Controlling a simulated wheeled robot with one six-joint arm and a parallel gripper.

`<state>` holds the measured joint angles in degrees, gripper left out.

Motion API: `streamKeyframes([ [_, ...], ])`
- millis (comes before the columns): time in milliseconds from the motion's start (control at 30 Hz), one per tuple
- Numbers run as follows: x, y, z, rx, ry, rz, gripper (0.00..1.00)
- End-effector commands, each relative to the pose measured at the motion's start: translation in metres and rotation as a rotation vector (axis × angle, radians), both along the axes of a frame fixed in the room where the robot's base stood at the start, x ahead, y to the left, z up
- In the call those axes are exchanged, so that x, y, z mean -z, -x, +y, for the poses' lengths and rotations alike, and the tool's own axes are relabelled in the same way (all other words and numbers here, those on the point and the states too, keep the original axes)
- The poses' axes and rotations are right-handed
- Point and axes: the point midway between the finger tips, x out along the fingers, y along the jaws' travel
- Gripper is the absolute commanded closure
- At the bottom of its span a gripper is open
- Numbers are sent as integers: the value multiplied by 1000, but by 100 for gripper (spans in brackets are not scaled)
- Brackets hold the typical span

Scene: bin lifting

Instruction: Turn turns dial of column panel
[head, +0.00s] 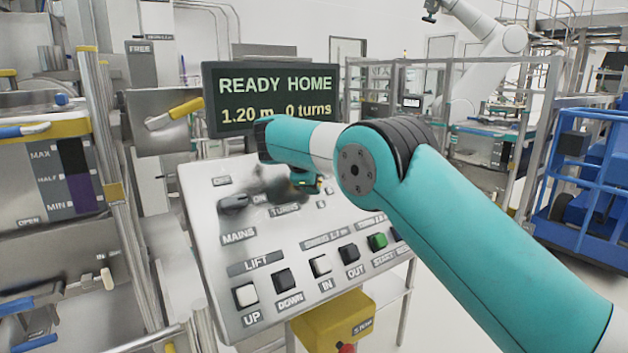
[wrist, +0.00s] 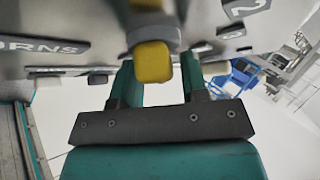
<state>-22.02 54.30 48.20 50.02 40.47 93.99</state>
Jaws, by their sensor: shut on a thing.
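The column panel (head: 215,270) is a light sloped board with switches, buttons and labels. The turns dial (wrist: 152,62) shows its yellow tip between my fingers in the wrist view. My gripper (head: 285,184) is at the panel's upper part, just above the TURNS label (head: 284,210). In the wrist view my gripper (wrist: 158,82) has one finger on each side of the dial and is shut on it. In the head view the dial is mostly hidden and blurred behind my gripper. The display (head: 271,98) reads READY HOME, 1.20 m, 0 turns.
A dark MAINS knob (head: 233,203) sits left of my gripper. A row of buttons, including a green one (head: 377,241), runs below. A yellow box (head: 334,318) with a red button hangs under the panel. Metal frames stand at left; a blue lift (head: 585,190) stands at right.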

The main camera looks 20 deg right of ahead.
Motion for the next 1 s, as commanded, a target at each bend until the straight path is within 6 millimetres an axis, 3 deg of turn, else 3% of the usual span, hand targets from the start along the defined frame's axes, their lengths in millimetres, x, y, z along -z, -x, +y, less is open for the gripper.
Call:
streamKeyframes([
  [133,1,-1,5,-15,0,0,83],
  [167,1,-1,5,-15,0,0,54],
  [200,1,-1,5,-14,0,0,49],
  [667,-6,3,5,-7,0,-3,49],
  [1000,-63,43,37,-10,-2,-5,49],
])
